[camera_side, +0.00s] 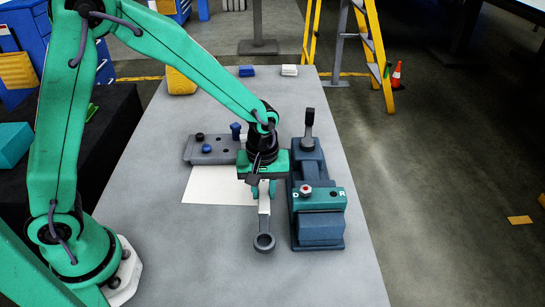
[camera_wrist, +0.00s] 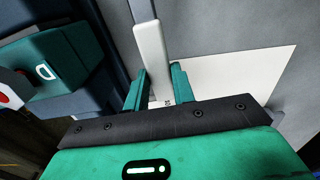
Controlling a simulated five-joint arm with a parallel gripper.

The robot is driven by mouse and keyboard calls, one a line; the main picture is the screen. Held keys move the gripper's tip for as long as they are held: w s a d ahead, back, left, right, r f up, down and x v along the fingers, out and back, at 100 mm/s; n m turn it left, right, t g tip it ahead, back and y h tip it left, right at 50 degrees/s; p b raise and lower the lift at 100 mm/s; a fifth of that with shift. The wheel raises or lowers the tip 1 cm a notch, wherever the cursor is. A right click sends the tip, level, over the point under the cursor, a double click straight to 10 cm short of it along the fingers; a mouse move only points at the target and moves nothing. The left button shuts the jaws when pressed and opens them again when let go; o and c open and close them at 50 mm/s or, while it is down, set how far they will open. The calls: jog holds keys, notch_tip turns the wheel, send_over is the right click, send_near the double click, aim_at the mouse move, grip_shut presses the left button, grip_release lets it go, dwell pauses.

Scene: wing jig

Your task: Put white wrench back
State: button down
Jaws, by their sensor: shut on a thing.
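The white wrench has a pale handle and a grey ring end (camera_side: 264,242). In the side view the ring end points toward the picture's bottom, over the grey table. My gripper (camera_side: 263,190) is shut on the handle, and its jaws hide part of it. In the wrist view the white handle (camera_wrist: 151,48) runs up and away from between my green fingers (camera_wrist: 160,76). I cannot tell how far the wrench is above the table.
A dark blue-grey device (camera_side: 320,228) with a teal panel marked D and R stands close right of my gripper. A grey plate with knobs (camera_side: 198,155) lies to the left. A white sheet (camera_side: 212,188) lies beneath and left. The front table (camera_side: 190,270) is clear.

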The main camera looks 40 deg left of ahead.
jog(key=shift+f, duration=1.9)
jog(key=c, duration=1.1)
grip_release()
jog(key=shift+r, duration=3.95)
jog(key=shift+r, duration=0.1)
